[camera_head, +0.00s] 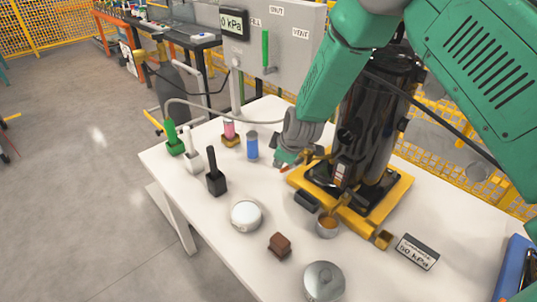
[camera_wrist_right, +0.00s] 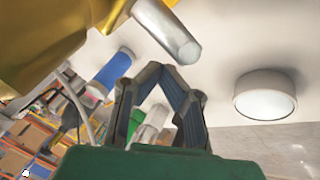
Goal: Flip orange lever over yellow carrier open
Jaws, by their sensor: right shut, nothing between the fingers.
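The yellow carrier (camera_head: 362,218) is a frame on the white table around the foot of a tall black cylinder (camera_head: 372,110). A small orange-brown bar (camera_head: 316,157), which may be the orange lever, shows at the carrier's back left corner, partly hidden by my right gripper (camera_head: 283,160). I cannot tell its angle clearly. The right gripper is shut and empty, just left of that corner. In the wrist view its fingertips (camera_wrist_right: 172,72) meet below a grey metal rod end (camera_wrist_right: 168,32); yellow parts (camera_wrist_right: 45,40) fill the upper left. My left gripper is out of view.
A blue cylinder (camera_head: 252,146), a pink-topped item (camera_head: 229,131), green (camera_head: 174,138), white (camera_head: 192,155) and black (camera_head: 215,174) handled items, a white round container (camera_head: 246,214) and a brown block (camera_head: 279,244) stand left and front. A sign (camera_head: 417,252) lies right.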

